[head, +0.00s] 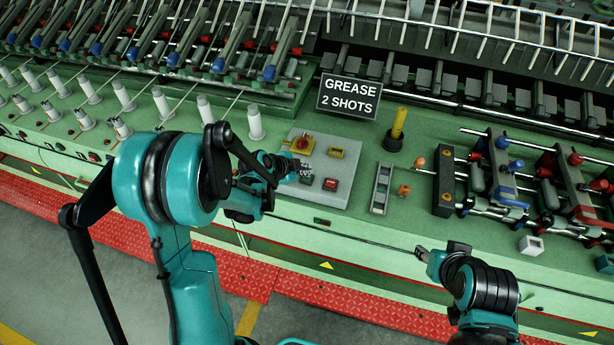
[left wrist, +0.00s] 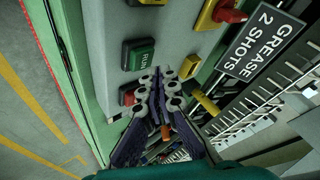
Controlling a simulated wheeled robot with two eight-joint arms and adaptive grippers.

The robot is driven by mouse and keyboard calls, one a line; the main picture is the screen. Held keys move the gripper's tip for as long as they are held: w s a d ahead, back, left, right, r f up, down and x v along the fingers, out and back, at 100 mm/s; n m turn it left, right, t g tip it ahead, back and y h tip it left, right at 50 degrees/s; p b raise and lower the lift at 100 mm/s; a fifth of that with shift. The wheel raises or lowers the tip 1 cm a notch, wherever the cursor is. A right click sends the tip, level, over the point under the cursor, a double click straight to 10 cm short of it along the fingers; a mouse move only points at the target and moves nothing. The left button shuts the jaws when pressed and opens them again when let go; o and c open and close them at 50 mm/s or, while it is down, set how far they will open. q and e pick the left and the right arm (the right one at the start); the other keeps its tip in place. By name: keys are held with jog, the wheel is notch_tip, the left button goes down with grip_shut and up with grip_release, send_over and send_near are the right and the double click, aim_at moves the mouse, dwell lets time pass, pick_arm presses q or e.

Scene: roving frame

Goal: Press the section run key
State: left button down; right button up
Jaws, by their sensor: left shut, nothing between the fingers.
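The green key marked RUN (left wrist: 138,54) sits on the grey control panel (left wrist: 180,46); the same green key (head: 306,178) shows partly in the head view. My left gripper (head: 304,168) is over the panel, close to the green key. In the left wrist view my left gripper (left wrist: 158,73) is shut and empty, its fingertips to the right of the green key. Contact with the key cannot be told. A red key (left wrist: 128,93) beside it is partly hidden by a finger. My right gripper (head: 424,254) is in front of the machine's edge, too small to read.
A red knob on a yellow plate (head: 302,144) and a yellow key (head: 336,153) share the panel. A sign reading GREASE 2 SHOTS (head: 349,95) stands behind. A yellow-topped post (head: 399,122) and a slotted grey plate (head: 381,188) are to the right.

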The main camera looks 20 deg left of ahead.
aim_at(305, 178)
pick_arm(q)
jog(key=shift+f, duration=0.1)
jog(key=shift+f+b, duration=0.35)
jog(key=shift+b, duration=0.25)
jog(key=shift+f+b, duration=0.4)
jog(key=shift+b, duration=0.05)
dwell(0.6)
jog(key=shift+r, duration=0.15)
jog(key=shift+r+p, duration=0.5)
jog(key=shift+r, duration=0.25)
jog(key=shift+r+p, duration=1.7)
jog(key=shift+r, duration=0.8)
jog(key=shift+f, duration=0.1)
